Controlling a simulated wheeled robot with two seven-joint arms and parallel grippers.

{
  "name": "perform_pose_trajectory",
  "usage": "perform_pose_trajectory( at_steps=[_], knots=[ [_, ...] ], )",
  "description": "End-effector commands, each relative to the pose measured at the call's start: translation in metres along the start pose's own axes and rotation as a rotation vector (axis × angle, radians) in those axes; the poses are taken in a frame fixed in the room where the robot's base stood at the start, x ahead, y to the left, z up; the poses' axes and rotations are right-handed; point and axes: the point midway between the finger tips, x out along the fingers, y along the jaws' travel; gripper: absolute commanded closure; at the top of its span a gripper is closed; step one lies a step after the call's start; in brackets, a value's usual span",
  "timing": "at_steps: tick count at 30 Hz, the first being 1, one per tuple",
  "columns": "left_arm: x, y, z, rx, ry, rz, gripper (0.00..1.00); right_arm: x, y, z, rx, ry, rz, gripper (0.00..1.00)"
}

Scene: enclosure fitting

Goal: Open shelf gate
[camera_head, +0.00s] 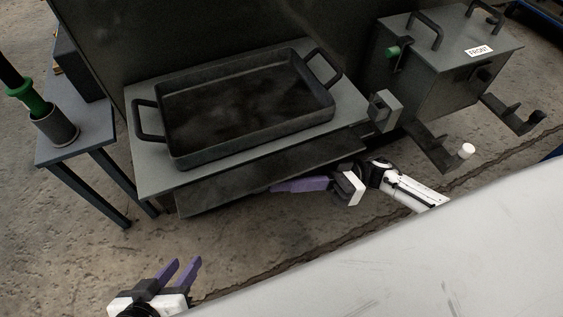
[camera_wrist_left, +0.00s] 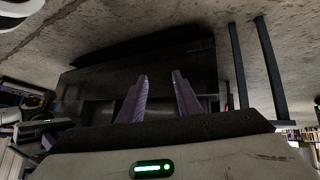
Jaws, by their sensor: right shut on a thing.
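The shelf (camera_head: 150,170) is a grey plate at the enclosure's front. Its gate appears as a dark flat panel (camera_head: 225,187) along the front edge, below the plate's top. My right gripper (camera_head: 274,188) is shut at the panel's lower front edge; its fingertips are partly hidden there, and the grip itself is hard to see. My left gripper (camera_head: 188,264) is open and empty, low in front of the shelf and apart from it. In the left wrist view its two purple fingers (camera_wrist_left: 160,82) stand apart, with a dark panel beyond them.
A dark two-handled tray (camera_head: 250,140) sits on the shelf. A grey box marked FRONT (camera_head: 445,80) stands at the right, with brackets below it. A side table (camera_head: 85,140) at the left holds a cup with a green-collared tool. A pale surface (camera_head: 430,270) fills the lower right.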

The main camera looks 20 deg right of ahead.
Motion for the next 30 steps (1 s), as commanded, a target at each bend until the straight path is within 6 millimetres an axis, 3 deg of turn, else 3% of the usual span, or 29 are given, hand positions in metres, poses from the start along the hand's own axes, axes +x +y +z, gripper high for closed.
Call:
perform_pose_trajectory(
  at_steps=[1,4,16,17,20,30],
  knots=[
    [-0.0101,-0.0011,-0.0036,-0.013,0.013,-0.013,0.69,0.0024,-0.0037,-0.0074,0.028,-0.001,0.01,1.0],
    [-0.0155,-0.0048,-0.0046,-0.025,0.044,-0.031,0.69,0.0022,-0.0049,-0.0061,0.067,0.001,0.026,1.0],
    [-0.0164,-0.0074,-0.0039,-0.03,0.064,-0.04,0.69,0.0006,-0.0042,-0.003,0.087,0.003,0.035,1.0],
    [-0.0164,-0.0074,-0.0039,-0.03,0.064,-0.04,0.69,0.0007,-0.0042,-0.003,0.087,0.003,0.035,0.87],
    [-0.0164,-0.0073,-0.0039,-0.03,0.064,-0.039,0.69,0.0007,-0.0042,-0.0029,0.086,0.003,0.035,0.72],
    [-0.0161,-0.007,-0.0037,-0.031,0.064,-0.038,0.69,-0.0026,-0.0041,-0.0021,0.087,0.001,0.036,0.72]
  ],
)
